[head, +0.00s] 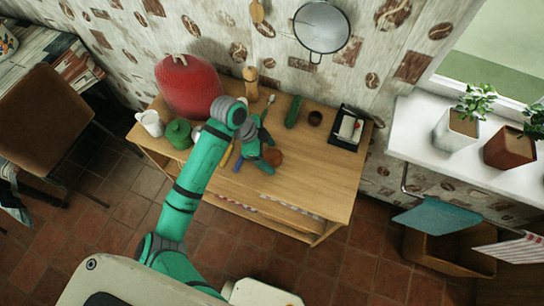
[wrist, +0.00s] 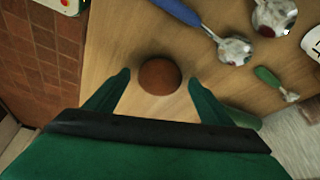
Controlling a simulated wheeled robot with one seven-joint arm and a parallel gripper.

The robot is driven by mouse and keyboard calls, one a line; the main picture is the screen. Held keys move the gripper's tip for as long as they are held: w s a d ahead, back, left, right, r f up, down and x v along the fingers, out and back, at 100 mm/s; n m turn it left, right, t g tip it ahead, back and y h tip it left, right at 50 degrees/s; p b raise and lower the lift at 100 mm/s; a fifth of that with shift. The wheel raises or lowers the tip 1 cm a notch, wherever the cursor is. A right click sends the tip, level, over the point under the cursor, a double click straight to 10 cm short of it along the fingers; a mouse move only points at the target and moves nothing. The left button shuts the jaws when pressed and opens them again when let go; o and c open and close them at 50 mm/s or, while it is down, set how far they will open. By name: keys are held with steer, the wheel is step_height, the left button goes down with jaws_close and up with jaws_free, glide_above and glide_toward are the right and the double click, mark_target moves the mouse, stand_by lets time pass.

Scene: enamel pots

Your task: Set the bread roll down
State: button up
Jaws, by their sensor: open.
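The bread roll (head: 273,157) is a round brown piece on the wooden table (head: 315,190), right of my arm in the head view. In the wrist view the roll (wrist: 160,76) lies on the bare wood between my fingertips. My gripper (head: 267,154) is open, with one green finger on each side of the roll. In the wrist view, a gap shows between each finger of my gripper (wrist: 159,80) and the roll. The roll's underside is hidden.
A blue-handled utensil (wrist: 178,11) and a green-handled one (wrist: 268,77) lie near the roll in the wrist view. A red dome (head: 188,86), white jug (head: 150,123), green pot (head: 178,134) and black tray (head: 348,129) stand on the table. The table's right front is clear.

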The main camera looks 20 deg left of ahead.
steer(key=shift+f, duration=0.15)
steer(key=c, duration=1.2)
steer(key=shift+r, duration=0.2)
steer(key=shift+r, duration=0.25)
step_height(320, 180, up, 2)
steer(key=s+r, duration=1)
steer(key=s, duration=0.4)
steer(key=shift+a, duration=0.15)
